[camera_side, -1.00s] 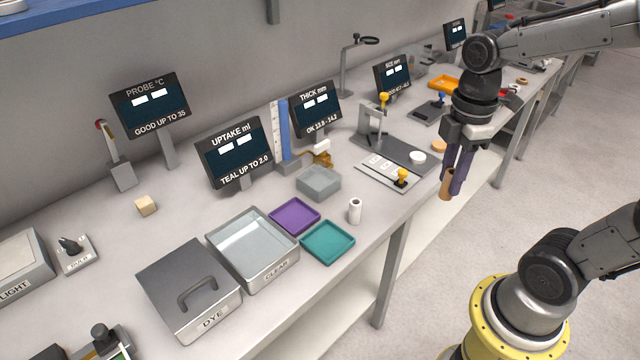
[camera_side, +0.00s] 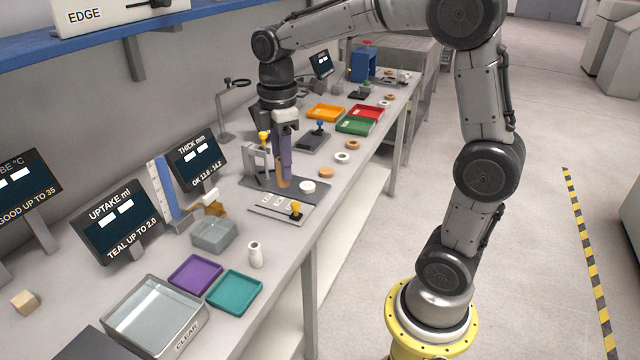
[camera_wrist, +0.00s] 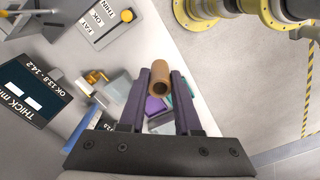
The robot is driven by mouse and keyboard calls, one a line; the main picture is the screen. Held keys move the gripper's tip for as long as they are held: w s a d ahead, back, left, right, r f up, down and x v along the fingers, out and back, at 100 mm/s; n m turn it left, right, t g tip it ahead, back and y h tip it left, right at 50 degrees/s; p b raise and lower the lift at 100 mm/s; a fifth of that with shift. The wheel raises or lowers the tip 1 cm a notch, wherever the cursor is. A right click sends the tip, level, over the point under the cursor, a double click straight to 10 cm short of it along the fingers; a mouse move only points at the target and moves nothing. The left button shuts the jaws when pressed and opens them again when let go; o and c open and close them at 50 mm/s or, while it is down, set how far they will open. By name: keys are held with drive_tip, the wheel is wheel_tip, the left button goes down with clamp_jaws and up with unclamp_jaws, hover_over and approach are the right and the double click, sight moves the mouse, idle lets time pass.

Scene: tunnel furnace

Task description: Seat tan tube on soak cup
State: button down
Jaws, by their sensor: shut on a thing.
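The tan tube (camera_side: 282,172) is a short hollow cylinder held roughly upright between the long purple fingers of my gripper (camera_side: 285,158). In the wrist view the tube (camera_wrist: 161,76) shows its open end between the two fingertips (camera_wrist: 160,88). My gripper is shut on it. In the side view the tube appears over the grey gauge base, left of a white disc; I cannot tell whether it touches the base. A small white cylinder (camera_side: 255,254) stands beside the teal tray. I cannot tell for certain which item is the soak cup.
The gauge stand with a yellow knob (camera_side: 263,137) is close beside my gripper. A purple tray (camera_side: 195,274), a teal tray (camera_side: 234,291), a grey block-shaped container (camera_side: 213,236) and a CLEAR tank (camera_side: 150,318) stand nearer the camera. The THICK display (camera_side: 196,162) is behind.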

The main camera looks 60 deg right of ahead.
drive_tip(key=w+a+f, duration=0.2)
drive_tip(key=w+f, duration=0.1)
drive_tip(key=w, duration=0.9)
drive_tip(key=shift+n, duration=0.7)
drive_tip(key=shift+w+a+f, duration=0.55)
drive_tip(key=shift+w+f, duration=0.25)
drive_tip(key=shift+f, duration=1)
drive_tip(key=shift+w+a+f, duration=0.6)
drive_tip(key=shift+w+f, duration=0.2)
drive_tip(key=shift+f, duration=1)
drive_tip(key=shift+w+a+f, duration=0.55)
drive_tip(key=shift+w+f, duration=0.25)
drive_tip(key=shift+f, duration=1)
drive_tip(key=shift+f, duration=1.2)
drive_tip(key=shift+f, duration=0.4)
drive_tip(key=c, duration=0.5)
unclamp_jaws()
